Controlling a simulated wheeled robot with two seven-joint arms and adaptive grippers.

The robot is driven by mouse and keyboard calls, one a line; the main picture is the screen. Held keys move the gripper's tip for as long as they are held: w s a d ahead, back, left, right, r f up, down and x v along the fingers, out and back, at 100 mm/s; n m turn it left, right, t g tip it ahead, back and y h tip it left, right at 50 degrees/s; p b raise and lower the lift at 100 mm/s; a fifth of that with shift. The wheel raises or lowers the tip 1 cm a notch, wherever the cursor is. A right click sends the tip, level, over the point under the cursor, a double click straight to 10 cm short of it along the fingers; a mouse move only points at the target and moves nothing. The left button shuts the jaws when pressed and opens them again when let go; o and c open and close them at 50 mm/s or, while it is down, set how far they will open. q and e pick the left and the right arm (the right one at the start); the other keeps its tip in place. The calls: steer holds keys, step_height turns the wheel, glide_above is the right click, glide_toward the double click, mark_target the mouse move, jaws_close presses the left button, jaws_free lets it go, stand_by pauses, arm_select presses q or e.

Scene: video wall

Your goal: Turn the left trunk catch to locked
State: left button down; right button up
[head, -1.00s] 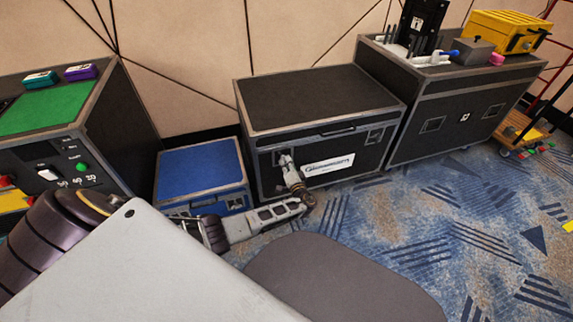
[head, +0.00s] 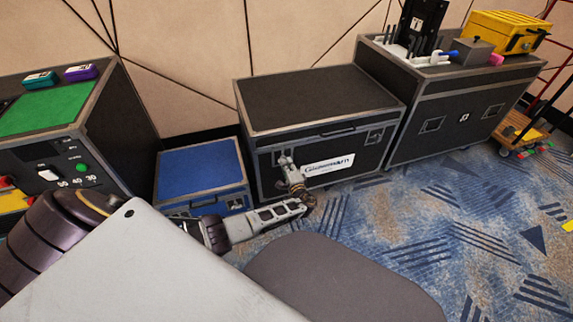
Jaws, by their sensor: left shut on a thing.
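The black trunk (head: 320,100) with grey metal edges stands against the wall, its lid down. Its left catch (head: 281,152) is on the front face at the left, mostly hidden behind my left gripper. My left gripper (head: 284,161) reaches in from the left and is shut on the left catch. The angle of the catch is too small and covered to tell. The right catch (head: 374,136) shows on the front face at the right, with nothing touching it. My right gripper is not in view.
A low blue case (head: 202,160) stands left of the trunk, close to my arm. A black console with a green top (head: 45,110) is further left. A taller black case (head: 455,85) stands right of the trunk. Carpet (head: 400,235) is clear in front.

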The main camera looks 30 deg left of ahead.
arm_select(q)
steer(key=shift+d, duration=0.1)
steer(key=c, duration=1.6)
jaws_free()
steer(key=shift+s, duration=0.1)
steer(key=shift+v, duration=5.95)
